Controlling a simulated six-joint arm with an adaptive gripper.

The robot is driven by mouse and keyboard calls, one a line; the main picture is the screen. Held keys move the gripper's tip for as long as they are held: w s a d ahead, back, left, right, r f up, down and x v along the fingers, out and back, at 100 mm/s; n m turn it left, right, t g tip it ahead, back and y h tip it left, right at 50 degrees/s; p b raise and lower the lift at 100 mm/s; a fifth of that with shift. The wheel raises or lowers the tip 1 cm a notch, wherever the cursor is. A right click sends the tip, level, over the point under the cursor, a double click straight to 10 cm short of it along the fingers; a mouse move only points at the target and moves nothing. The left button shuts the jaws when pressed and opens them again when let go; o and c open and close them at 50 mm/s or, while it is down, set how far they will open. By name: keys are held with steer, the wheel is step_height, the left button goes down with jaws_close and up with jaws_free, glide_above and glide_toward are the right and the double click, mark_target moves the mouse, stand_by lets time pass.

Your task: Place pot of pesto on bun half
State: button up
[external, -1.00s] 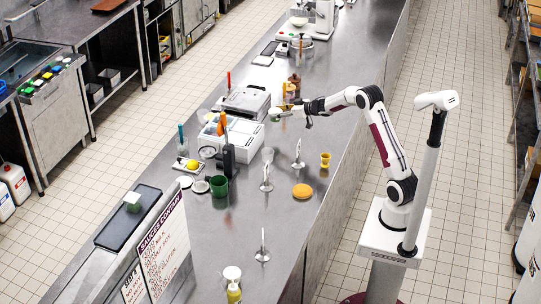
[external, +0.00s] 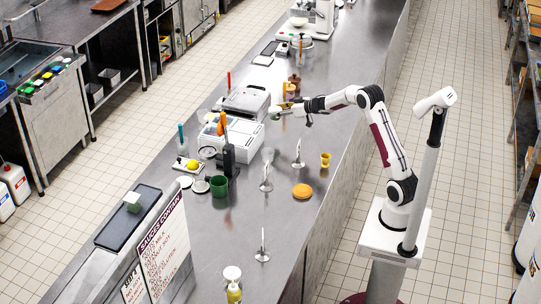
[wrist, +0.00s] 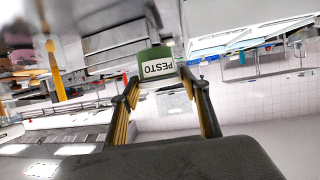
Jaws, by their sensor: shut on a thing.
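The pot of pesto (wrist: 155,68) is a green pot with a white label. Its lettering appears upside down in the wrist view. My gripper (wrist: 158,88) is shut on it, with a finger at each side. In the external view my gripper (external: 291,108) is held out over the far half of the counter, and the pot is too small there to make out well. The bun half (external: 302,191) is a round orange-brown piece lying on the counter near its right edge, well nearer the camera than my gripper. It is not identifiable in the wrist view.
A yellow cup (external: 325,160) stands behind the bun half. Metal stands (external: 266,178) are left of it, and a dark green container (external: 220,186) is further left. A white box (external: 232,140) and a grey machine (external: 245,102) lie left of my gripper. Counter in front of the bun is clear.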

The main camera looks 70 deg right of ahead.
steer(key=shift+r, duration=0.55)
steer(key=a+r, duration=0.1)
steer(key=s+a+r, duration=0.1)
steer(key=shift+s+r, duration=0.3)
steer(key=shift+r, duration=0.05)
steer(key=s+a+n+y, duration=0.1)
steer(key=a, duration=0.2)
steer(key=s+a+n+y, duration=0.1)
steer(key=s+a, duration=0.1)
steer(key=s+a+r+n+y, duration=0.1)
steer(key=a, duration=0.2)
steer(key=shift+s+a+y, duration=0.35)
steer(key=shift+s+y, duration=0.05)
steer(key=s+a+f+n+g+y, duration=0.1)
steer(key=s+a+n+y, duration=0.3)
steer(key=s+a, duration=0.4)
steer(key=a, duration=0.4)
steer(key=shift+g, duration=0.3)
steer(key=s+a+f+n+g+y, duration=0.1)
steer(key=s+a+n+g+y, duration=0.2)
steer(key=s+a, duration=0.7)
steer(key=shift+s+a+f+n+y, duration=0.4)
steer(key=shift+a+n+y, duration=0.35)
steer(key=shift+n, duration=0.25)
steer(key=shift+s+a+r+g, duration=0.2)
steer(key=shift+a+r+g, duration=0.05)
steer(key=shift+g, duration=0.15)
steer(key=shift+f, duration=2.95)
